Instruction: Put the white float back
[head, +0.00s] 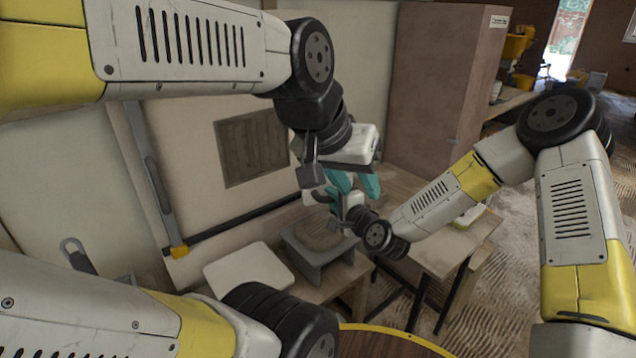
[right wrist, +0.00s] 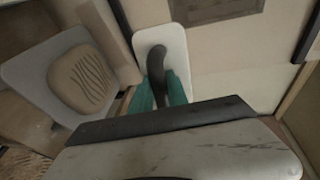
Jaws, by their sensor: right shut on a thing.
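The white float (right wrist: 177,40) shows in the right wrist view as a pale rectangular plate with a dark curved handle. The teal fingers of my right gripper (right wrist: 160,92) are shut on the handle. In the head view my right gripper (head: 342,208) is low over the bench, close to my left gripper, and the float is mostly hidden there. My left gripper (head: 356,186) is just above it, pointing down, its teal fingers apart with nothing seen between them.
A grey tub (head: 318,268) of plaster stands on the bench, also in the right wrist view (right wrist: 32,75). A white board (head: 245,268) lies left of it. A dark rail (head: 240,218) runs along the wall. A brown cabinet (head: 440,85) stands behind. A wooden table (head: 440,250) is at right.

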